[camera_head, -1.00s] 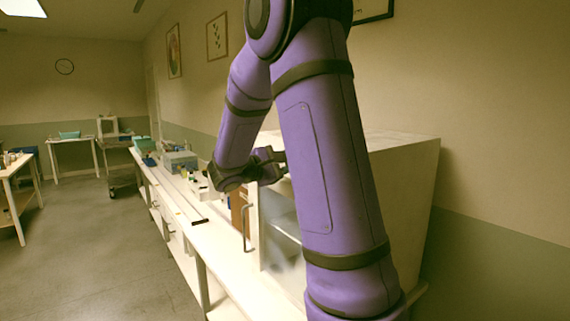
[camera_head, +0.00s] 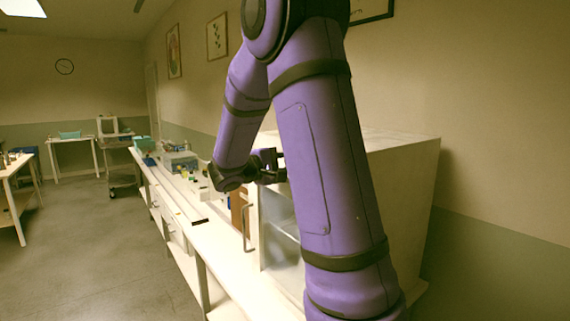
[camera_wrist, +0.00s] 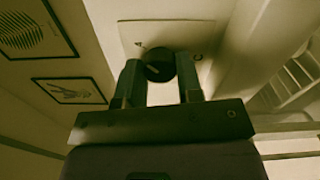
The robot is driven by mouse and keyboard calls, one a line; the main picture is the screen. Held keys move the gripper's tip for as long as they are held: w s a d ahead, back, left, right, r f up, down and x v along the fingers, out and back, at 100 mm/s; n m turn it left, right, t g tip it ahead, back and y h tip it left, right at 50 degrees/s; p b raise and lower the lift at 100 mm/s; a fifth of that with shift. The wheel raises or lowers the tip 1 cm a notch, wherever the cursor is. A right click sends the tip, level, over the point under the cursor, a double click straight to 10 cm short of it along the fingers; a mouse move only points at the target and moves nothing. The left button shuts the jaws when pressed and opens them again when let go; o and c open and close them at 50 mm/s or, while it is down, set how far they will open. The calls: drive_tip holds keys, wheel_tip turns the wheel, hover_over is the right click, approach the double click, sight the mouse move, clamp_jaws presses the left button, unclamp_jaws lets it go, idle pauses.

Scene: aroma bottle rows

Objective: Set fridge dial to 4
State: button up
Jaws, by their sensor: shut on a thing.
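The fridge is the pale box (camera_head: 400,165) on the bench, partly hidden behind my arm in the head view. Its dial (camera_wrist: 159,67) is a round dark knob on a pale plate (camera_wrist: 140,32) in the wrist view. Marks that look like letters stand to the upper left and right of the knob; no number 4 is readable. My gripper (camera_wrist: 160,72) is shut on the dial, one finger on each side of it. In the head view my gripper (camera_head: 272,167) is beside the fridge's upper front, and the dial is hidden there.
The fridge front has a handle (camera_head: 246,228) and a see-through panel (camera_head: 280,235). The long bench (camera_head: 207,238) holds a grey-blue box (camera_head: 180,160) and small items farther back. Floor (camera_head: 95,250) to the left is clear.

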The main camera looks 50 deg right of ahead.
drive_tip(key=o, duration=0.9)
drive_tip(key=shift+a, duration=0.1)
drive_tip(key=v, duration=1)
drive_tip(key=shift+w+a, duration=0.2)
drive_tip(key=shift+a, duration=0.1)
